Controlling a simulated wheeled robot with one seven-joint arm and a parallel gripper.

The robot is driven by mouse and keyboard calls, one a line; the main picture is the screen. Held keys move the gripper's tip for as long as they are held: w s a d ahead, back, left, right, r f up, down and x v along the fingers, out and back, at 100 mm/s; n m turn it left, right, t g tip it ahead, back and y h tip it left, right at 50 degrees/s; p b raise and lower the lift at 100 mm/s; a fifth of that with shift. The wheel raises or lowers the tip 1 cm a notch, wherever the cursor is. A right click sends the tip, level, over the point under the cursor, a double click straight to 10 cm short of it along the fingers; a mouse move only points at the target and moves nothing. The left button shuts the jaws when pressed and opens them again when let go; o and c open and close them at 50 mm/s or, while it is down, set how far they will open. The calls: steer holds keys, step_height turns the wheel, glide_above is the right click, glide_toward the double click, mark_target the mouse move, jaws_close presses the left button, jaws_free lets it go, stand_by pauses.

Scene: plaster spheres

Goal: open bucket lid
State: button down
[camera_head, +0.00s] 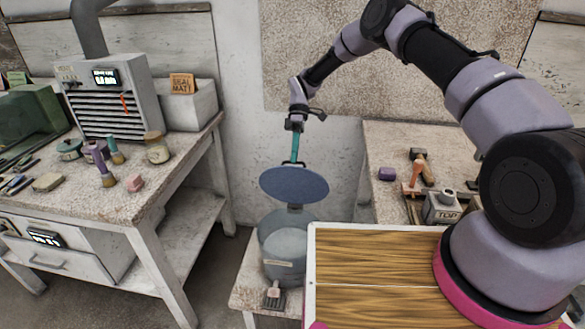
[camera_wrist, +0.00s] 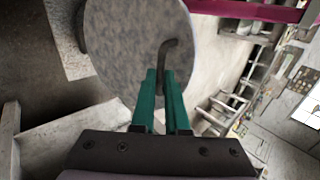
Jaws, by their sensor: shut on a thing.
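The bucket (camera_head: 284,262) is a grey, see-through-looking pail with a pale label, standing on a low bench. Its round blue-grey lid (camera_head: 294,187) is above it, tilted, with open space between the lid and the bucket's mouth. A small grey piece shows between lid and rim; I cannot tell if it joins them. My gripper (camera_head: 295,150) has teal fingers and reaches down to the lid from above. In the wrist view, my gripper (camera_wrist: 164,78) is shut on the dark bent lid handle (camera_wrist: 165,50), with the lid (camera_wrist: 120,40) beyond the fingertips.
A brush (camera_head: 273,292) lies on the bench before the bucket. A wood-topped surface (camera_head: 375,270) is close on the right. A workbench with jars and tools (camera_head: 75,190) stands left, and another bench (camera_head: 385,150) with a grey TOP block (camera_head: 442,208) stands right.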

steer(key=shift+w+d+f, duration=0.15)
steer(key=shift+w+f, duration=0.1)
steer(key=shift+w, duration=0.7)
steer(key=shift+w+d+f, duration=0.1)
steer(key=shift+w+f, duration=0.1)
steer(key=shift+w, duration=0.75)
steer(key=shift+w+d+f, duration=0.15)
steer(key=shift+w+f, duration=0.1)
steer(key=shift+w, duration=0.7)
steer(key=c, duration=0.9)
jaws_free()
steer(key=shift+r, duration=0.15)
steer(key=shift+w, duration=0.1)
steer(key=shift+v, duration=3.7)
steer(key=shift+a, duration=0.1)
